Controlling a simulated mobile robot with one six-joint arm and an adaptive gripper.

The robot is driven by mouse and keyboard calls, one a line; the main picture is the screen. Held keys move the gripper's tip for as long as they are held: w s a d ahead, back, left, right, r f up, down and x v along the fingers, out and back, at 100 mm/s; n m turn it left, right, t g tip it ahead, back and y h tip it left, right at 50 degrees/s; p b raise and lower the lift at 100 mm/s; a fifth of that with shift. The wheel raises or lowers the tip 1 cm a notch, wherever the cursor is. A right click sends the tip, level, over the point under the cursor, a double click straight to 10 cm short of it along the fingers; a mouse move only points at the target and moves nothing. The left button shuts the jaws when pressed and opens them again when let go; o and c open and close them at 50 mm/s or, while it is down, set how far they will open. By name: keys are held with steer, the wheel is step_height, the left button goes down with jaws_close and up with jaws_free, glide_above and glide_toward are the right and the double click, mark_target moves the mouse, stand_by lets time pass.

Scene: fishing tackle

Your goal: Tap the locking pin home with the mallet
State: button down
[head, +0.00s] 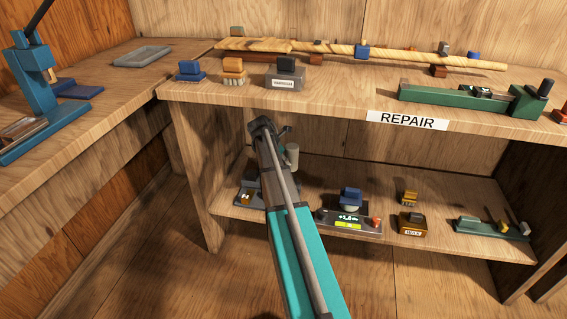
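My teal and grey arm reaches up from the bottom of the head view to the front of the repair bench. My gripper (268,128) seems to be the dark end of the arm, just below the bench's front edge. It is small and dark, and I cannot tell whether its fingers are open or hold anything. A pale cylinder (292,155) shows close beside the arm; I cannot tell what it belongs to. I cannot make out a mallet or a locking pin for certain. A long green fixture (440,98) with a dark upright end lies on the bench at right.
The bench (340,90) bears a rod on supports (400,58), a labelled grey block (285,76) and blue (190,71) and orange (233,69) brushes. The lower shelf (390,190) holds small tools. A blue press (32,80) and grey tray (142,55) stand at left.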

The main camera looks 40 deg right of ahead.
step_height(320, 180, down, 5)
steer(key=b, duration=0.5)
steer(key=shift+r+p, duration=2.05)
steer(key=shift+r, duration=0.05)
step_height(320, 180, down, 6)
steer(key=b, duration=0.6)
steer(key=shift+r+p, duration=2.6)
steer(key=shift+r, duration=0.05)
steer(key=shift+r, duration=0.15)
